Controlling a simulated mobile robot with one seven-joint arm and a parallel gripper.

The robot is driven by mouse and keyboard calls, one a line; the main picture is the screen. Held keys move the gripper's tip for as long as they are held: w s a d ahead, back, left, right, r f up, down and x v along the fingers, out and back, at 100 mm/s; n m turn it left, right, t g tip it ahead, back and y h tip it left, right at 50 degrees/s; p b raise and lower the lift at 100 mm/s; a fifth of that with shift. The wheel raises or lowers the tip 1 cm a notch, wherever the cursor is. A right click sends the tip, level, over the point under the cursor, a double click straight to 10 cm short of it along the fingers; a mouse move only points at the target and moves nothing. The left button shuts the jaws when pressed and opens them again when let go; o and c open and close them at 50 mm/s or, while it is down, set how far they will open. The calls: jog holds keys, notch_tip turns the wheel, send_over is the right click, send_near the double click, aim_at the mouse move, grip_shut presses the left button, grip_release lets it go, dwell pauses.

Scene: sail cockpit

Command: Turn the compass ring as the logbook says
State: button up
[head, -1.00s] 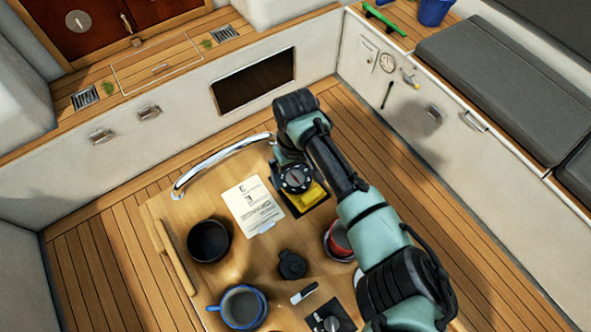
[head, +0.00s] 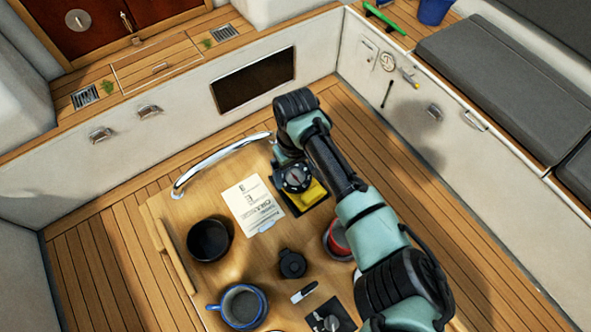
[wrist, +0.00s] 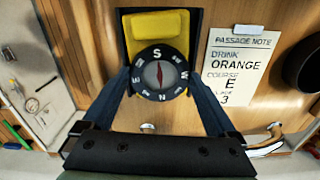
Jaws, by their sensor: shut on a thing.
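The black compass ring (wrist: 160,72) with white letters sits on a yellow base (wrist: 157,33). In the wrist view its S is near the top, E at the left, W at the right and N near the bottom. A red needle shows in its centre. My gripper (wrist: 160,87) is shut on the ring, with one finger at each side. In the head view the compass (head: 297,178) is partly covered by my wrist. The logbook page (wrist: 236,65) beside it reads "Passage note, drink orange, course E" and a line with 3. It lies flat on the table (head: 170,215).
A dark bowl (head: 209,240), a blue-rimmed mug (head: 240,305), a black lidded item (head: 292,264) and a red can (head: 340,237) stand near the compass. A metal rail (head: 220,160) curves along the table's far edge.

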aim_at(296, 177)
jog(key=shift+n, duration=0.3)
jog(key=n, duration=0.2)
jog(key=shift+n, duration=0.4)
jog(key=n, duration=0.4)
jog(key=shift+n, duration=0.3)
jog(key=o, duration=1)
jog(key=shift+r, duration=0.15)
notch_tip(296, 177, up, 13)
jog(key=b, duration=0.2)
